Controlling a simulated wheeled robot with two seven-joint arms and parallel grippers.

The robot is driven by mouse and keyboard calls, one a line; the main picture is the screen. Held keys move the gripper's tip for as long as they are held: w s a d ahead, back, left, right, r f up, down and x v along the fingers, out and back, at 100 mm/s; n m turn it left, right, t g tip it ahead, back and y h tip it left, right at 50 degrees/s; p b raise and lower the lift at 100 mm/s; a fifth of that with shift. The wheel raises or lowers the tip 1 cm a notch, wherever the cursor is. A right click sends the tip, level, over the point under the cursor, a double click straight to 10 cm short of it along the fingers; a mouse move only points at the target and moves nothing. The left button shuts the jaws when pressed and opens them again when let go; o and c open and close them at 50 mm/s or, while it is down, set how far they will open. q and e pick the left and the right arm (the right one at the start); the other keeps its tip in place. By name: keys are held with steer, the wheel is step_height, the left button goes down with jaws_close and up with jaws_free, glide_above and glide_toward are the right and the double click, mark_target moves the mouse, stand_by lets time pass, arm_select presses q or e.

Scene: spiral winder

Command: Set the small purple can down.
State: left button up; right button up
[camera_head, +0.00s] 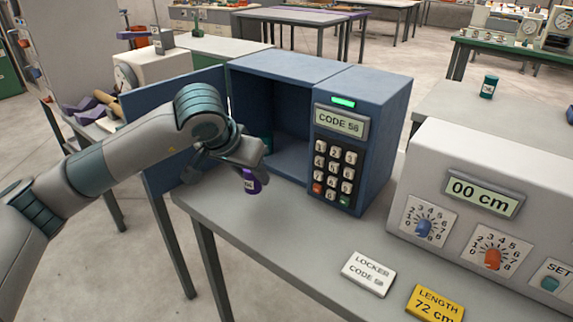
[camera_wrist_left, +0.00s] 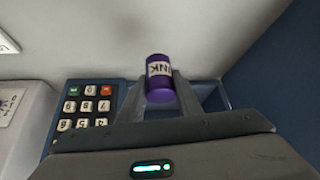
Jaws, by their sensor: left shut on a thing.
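The small purple can (camera_head: 251,182) hangs below my left gripper (camera_head: 250,168), in front of the open blue locker (camera_head: 376,90). In the left wrist view the purple can (camera_wrist_left: 160,78), with a white label ending in "NK", sits between the two fingers of my left gripper (camera_wrist_left: 160,92). The gripper is shut on it. In the head view the can appears over the grey table (camera_head: 225,215); whether its base touches the table I cannot tell. My right gripper is not in view.
The locker's door (camera_head: 165,150) stands open at the left, and its keypad (camera_head: 333,170) is at the right. A grey machine (camera_head: 480,165) with dials stands further right. Two signs, white (camera_head: 369,274) and yellow (camera_head: 435,304), lie at the front. The table before the locker looks clear.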

mark_target(293, 156)
arm_select(q)
steer(key=shift+w+d, duration=0.1)
steer(key=shift+d, duration=0.05)
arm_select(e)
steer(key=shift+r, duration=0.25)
arm_select(q)
steer(key=shift+w, duration=0.1)
